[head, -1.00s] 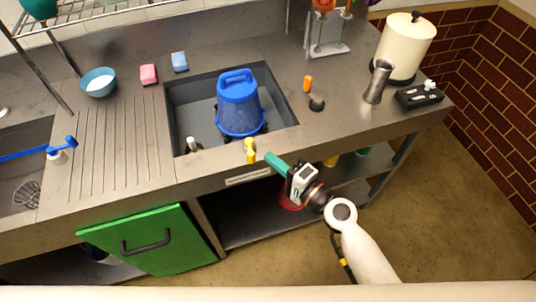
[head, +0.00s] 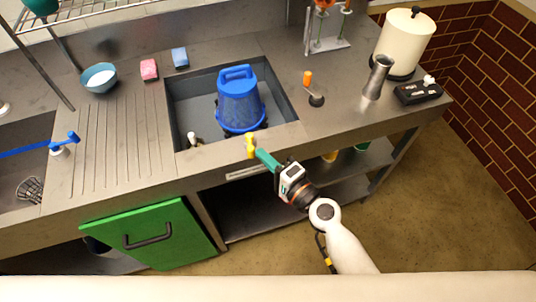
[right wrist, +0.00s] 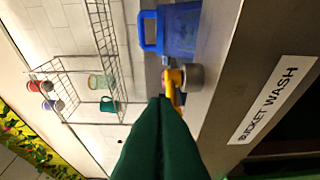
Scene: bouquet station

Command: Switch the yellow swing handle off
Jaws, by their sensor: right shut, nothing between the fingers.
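The yellow swing handle (head: 250,145) sits at the front edge of the sink, in front of the blue bucket (head: 240,104). In the right wrist view the yellow handle (right wrist: 174,88) shows just past my fingertips, on a round grey base. My right gripper (head: 260,154) has green fingers and is shut and empty. Its tips are at or very near the handle; I cannot tell whether they touch. In the right wrist view the green fingers (right wrist: 160,110) hide part of the handle. My left gripper is not in view.
A label reading "BUCKET WASH" (right wrist: 272,100) is on the counter front. An orange-topped lever (head: 309,85) stands right of the sink (head: 283,112), with a metal cup (head: 377,78) beyond. A green cabinet door (head: 150,237) is at lower left. Open shelving lies under the counter.

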